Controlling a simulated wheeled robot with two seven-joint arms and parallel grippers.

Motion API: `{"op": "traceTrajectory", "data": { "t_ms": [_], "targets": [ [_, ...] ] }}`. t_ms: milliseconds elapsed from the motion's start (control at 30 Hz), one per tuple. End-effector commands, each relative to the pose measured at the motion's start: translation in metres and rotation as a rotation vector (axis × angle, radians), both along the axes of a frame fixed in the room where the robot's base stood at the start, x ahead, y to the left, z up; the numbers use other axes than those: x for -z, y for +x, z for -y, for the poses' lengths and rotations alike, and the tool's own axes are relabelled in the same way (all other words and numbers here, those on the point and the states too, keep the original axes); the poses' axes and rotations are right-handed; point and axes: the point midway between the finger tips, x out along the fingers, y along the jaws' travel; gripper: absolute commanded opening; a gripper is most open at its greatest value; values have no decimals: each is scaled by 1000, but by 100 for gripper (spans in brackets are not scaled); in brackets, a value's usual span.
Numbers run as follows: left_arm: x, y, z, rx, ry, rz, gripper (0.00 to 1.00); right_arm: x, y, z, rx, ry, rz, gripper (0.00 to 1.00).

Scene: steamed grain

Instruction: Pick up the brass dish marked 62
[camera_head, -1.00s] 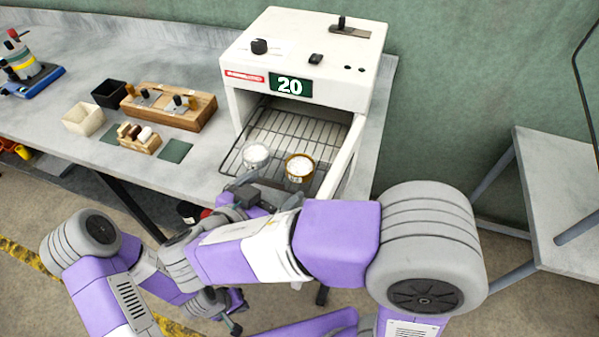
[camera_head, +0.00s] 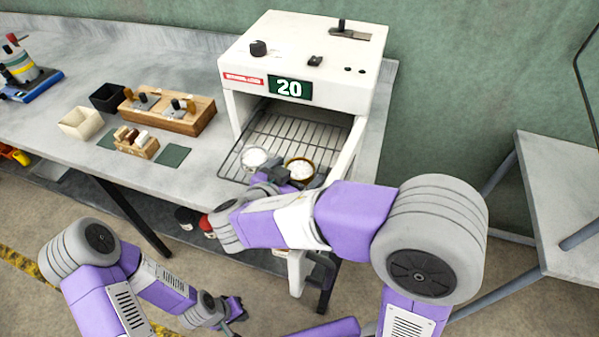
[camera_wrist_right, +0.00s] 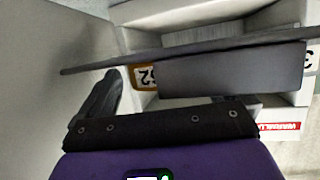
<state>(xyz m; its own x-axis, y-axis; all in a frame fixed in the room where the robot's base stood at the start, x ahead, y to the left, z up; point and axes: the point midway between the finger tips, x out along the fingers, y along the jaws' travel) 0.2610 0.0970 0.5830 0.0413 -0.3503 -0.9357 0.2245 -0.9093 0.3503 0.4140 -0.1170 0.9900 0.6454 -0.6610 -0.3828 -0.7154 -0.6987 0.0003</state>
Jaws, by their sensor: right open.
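The brass dish (camera_head: 301,159) with pale contents stands upright at the front right of the wire rack in the head view.
A silvery dish (camera_head: 254,158) stands just left of the brass one on the wire rack (camera_head: 290,131). The white warmer (camera_head: 300,45) marked 20 encloses the rack with side walls and a top. A wooden block (camera_head: 175,112) and small bins stand to the left on the bench.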

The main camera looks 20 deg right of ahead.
Motion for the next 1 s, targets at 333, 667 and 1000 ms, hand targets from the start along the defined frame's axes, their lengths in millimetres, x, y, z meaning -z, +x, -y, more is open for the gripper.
{"op": "traceTrajectory", "data": {
  "t_ms": [333, 667, 1000],
  "targets": [
    [0, 0, 0, 0, 0, 0, 0, 0, 0, 0, 0, 0, 0, 59],
    [0, 0, 0, 0, 0, 0, 0, -1, 0, 0, 0, 1, 1, 39],
    [-17, 0, 0, 0, 0, 0, 0, -54, 0, -1, 0, 4, 5, 39]
  ]
}}
